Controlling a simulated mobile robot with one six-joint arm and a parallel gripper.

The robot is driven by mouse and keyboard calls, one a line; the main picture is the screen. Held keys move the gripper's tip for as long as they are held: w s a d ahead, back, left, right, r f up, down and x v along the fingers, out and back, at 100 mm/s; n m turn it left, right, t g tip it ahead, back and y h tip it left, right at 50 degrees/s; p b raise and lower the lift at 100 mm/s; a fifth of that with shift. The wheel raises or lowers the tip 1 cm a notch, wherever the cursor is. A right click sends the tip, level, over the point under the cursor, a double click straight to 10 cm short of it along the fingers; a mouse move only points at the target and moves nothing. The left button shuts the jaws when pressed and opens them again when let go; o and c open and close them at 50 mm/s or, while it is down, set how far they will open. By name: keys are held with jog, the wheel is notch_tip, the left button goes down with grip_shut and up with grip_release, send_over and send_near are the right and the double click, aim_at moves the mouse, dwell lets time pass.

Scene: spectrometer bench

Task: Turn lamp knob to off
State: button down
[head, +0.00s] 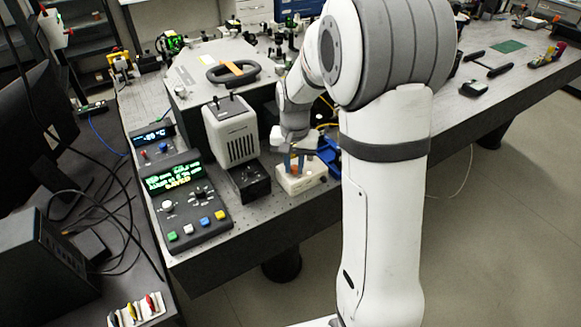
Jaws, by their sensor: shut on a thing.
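The pale lamp housing (232,128) stands upright on the bench, with a small black box (250,184) at its foot. I cannot make out a lamp knob for certain. The control box (188,203) at the left front has a lit green display, a white knob (167,206), a dark dial and several coloured buttons. My gripper (295,163) points down over a small beige block (303,181), right of the black box. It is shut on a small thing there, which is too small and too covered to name. It is apart from the control box.
A small display unit (153,139) stands behind the control box. A black ring with an orange strip (232,71) lies on the grey housing behind the lamp. A blue object (329,152) is close to the right of my gripper. The bench's front edge is close by.

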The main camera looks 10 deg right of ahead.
aim_at(295, 167)
jog(key=n, duration=0.2)
jog(key=n+b, duration=0.1)
jog(key=n, duration=0.1)
jog(key=shift+w+d+r+n, duration=0.15)
jog(key=shift+w+r+n, duration=0.05)
jog(key=shift+n, duration=0.2)
dwell(0.4)
jog(key=c, duration=1.5)
grip_release()
jog(key=shift+o, duration=1)
jog(key=shift+f, duration=0.15)
notch_tip(295, 167, up, 7)
jog(key=shift+r, duration=0.45)
jog(key=shift+s, duration=0.1)
